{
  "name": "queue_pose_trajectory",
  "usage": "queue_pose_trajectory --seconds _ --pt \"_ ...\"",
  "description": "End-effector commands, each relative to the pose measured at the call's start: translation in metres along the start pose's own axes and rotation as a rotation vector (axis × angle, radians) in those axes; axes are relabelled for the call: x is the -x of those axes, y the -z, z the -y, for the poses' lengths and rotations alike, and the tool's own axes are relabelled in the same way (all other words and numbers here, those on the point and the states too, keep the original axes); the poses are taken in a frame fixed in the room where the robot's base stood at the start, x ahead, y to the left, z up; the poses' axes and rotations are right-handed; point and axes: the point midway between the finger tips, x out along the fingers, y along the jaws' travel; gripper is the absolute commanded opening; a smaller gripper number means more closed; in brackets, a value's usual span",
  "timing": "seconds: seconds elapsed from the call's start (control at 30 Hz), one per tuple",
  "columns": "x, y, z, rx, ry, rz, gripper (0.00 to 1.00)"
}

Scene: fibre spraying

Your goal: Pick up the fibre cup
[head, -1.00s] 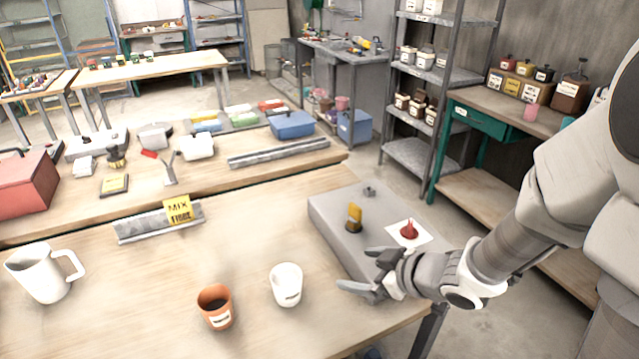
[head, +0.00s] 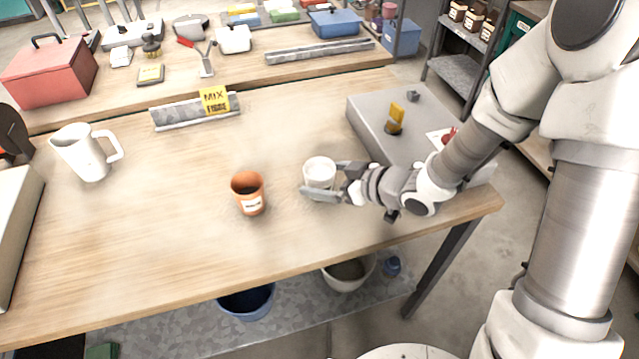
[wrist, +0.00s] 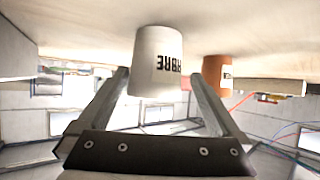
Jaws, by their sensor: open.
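The fibre cup (head: 320,171) is white and stands upright on the wooden table. In the wrist view, which is upside down, the fibre cup (wrist: 157,55) shows part of a dark label ending in "BRE". My gripper (head: 322,184) is open and low over the table, reaching in from the right. In the wrist view my gripper (wrist: 159,78) has one finger on each side of the cup, which stands between the fingertips. I cannot tell whether either finger touches it.
A white jug (head: 84,154) is farther left. A grey box (head: 372,122) with a yellow-topped item stands behind my gripper. A metal channel with a yellow MIX FIBRE sign (head: 215,100) is at the back.

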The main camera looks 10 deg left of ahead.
Motion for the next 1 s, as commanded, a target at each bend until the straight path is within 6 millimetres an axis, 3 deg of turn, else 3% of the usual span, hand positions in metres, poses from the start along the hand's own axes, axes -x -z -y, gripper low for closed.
queue_pose_trajectory --seconds 0.43,0.73,1.0 --pt "-0.051 -0.006 -0.005 0.0 0.001 0.001 1.0" --pt "-0.054 -0.005 -0.005 0.0 -0.001 0.001 1.0" --pt "-0.054 -0.005 -0.005 0.0 -0.001 0.001 0.51"
